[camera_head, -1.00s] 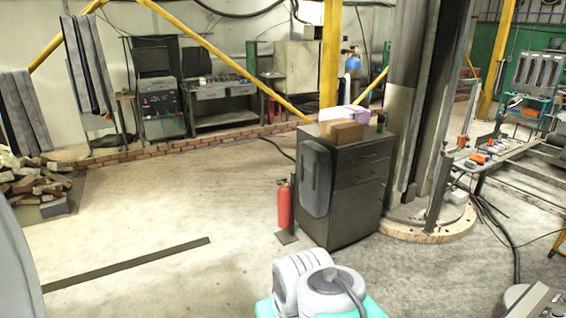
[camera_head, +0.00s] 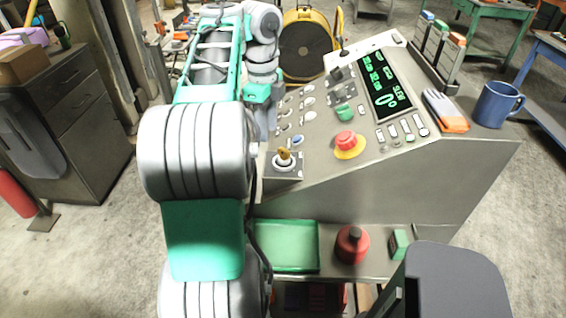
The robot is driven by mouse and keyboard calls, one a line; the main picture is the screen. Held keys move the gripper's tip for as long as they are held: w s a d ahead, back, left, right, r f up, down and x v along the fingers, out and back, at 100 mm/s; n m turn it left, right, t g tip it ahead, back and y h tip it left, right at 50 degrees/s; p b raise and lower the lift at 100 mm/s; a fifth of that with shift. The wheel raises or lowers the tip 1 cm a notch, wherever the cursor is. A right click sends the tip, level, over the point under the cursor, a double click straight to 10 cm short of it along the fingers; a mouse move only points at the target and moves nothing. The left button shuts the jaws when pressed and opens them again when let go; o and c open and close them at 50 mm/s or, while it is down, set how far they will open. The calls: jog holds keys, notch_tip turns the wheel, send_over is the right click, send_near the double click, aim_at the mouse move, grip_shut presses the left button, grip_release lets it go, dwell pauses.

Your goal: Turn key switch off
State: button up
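The key switch (camera_head: 285,158) sits at the lower left of the sloped grey control console (camera_head: 330,165). It has a brass-coloured key in a round silver barrel on a square plate. I cannot read which position the key points to. My arm, white and teal, rises at the left of the console and bends away from me towards its far side. The end of the arm is at the top, beyond the key switch and apart from it. The fingers of my gripper cannot be made out.
A red mushroom button (camera_head: 345,140) on a yellow disc is right of the key. A green-lit display (camera_head: 386,88), gloves (camera_head: 446,111) and a blue mug (camera_head: 498,104) are further right. A lower shelf holds a green tray (camera_head: 287,246) and a red object (camera_head: 352,245). A cabinet (camera_head: 75,125) stands left.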

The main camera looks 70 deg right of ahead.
aim_at(284, 150)
jog(key=s+m, duration=0.1)
jog(key=s+d+f+m, duration=0.1)
jog(key=s+m, duration=0.1)
jog(key=s, duration=0.1)
jog(key=shift+d+f+b, duration=0.25)
jog(key=shift+d+b, duration=0.15)
notch_tip(284, 150, down, 7)
jog(key=b, duration=0.6)
jog(key=shift+w, duration=0.15)
grip_shut()
